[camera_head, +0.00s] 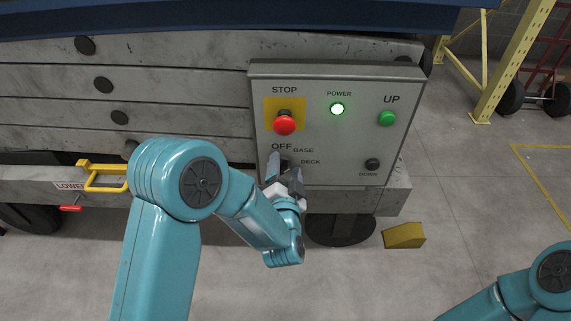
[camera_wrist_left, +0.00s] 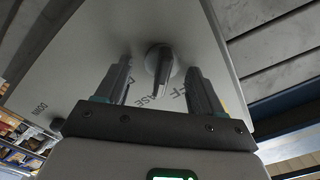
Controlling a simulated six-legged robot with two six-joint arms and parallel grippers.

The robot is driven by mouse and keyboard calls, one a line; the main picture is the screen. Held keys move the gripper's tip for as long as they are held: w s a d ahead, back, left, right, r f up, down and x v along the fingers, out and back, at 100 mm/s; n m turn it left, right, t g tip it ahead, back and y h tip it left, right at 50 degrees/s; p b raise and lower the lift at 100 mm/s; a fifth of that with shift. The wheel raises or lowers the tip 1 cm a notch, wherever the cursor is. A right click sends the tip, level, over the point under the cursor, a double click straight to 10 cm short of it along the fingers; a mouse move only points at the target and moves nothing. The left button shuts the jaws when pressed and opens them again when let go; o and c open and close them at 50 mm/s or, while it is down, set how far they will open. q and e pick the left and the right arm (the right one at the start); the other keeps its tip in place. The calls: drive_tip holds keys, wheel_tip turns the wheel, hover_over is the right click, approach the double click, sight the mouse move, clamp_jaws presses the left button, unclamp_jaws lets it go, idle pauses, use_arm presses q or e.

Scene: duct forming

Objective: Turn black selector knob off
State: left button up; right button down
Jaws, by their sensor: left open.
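The black selector knob (camera_wrist_left: 160,62) is on the grey control panel (camera_head: 345,155), in the wrist view between my left gripper's two fingers, with a visible gap on each side. Its grip overlaps the area by the BASE lettering in that view; its exact setting I cannot tell. In the head view the knob (camera_head: 288,164) is mostly hidden behind my left gripper (camera_head: 284,165), below the OFF label and left of BASE and DECK. My left gripper (camera_wrist_left: 158,75) is open and empty, its fingers pointing at the panel. My right gripper is outside both views.
A red STOP button (camera_head: 284,125) sits just above the knob. A lit POWER lamp (camera_head: 337,109), a green UP button (camera_head: 387,118) and a black DOWN button (camera_head: 372,164) are to the right. A yellow handle (camera_head: 103,178) sticks out at left. A yellow wedge (camera_head: 404,235) lies on the floor.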

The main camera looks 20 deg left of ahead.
use_arm(q)
drive_tip(key=shift+r, duration=0.1)
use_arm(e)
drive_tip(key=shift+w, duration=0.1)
use_arm(q)
drive_tip(key=shift+s, duration=0.1)
drive_tip(key=c, duration=1)
drive_tip(key=shift+c, duration=0.2)
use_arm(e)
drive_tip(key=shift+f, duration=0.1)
use_arm(q)
drive_tip(key=shift+a+n+b, duration=0.1)
drive_tip(key=shift+n+b, duration=1.05)
drive_tip(key=shift+n, duration=0.05)
drive_tip(key=n+b, duration=0.3)
drive_tip(key=n, duration=0.1)
drive_tip(key=shift+a, duration=0.15)
drive_tip(key=shift+a+r+n+b, duration=0.15)
drive_tip(key=shift+r+n+b, duration=0.05)
drive_tip(key=shift+n+b, duration=1.1)
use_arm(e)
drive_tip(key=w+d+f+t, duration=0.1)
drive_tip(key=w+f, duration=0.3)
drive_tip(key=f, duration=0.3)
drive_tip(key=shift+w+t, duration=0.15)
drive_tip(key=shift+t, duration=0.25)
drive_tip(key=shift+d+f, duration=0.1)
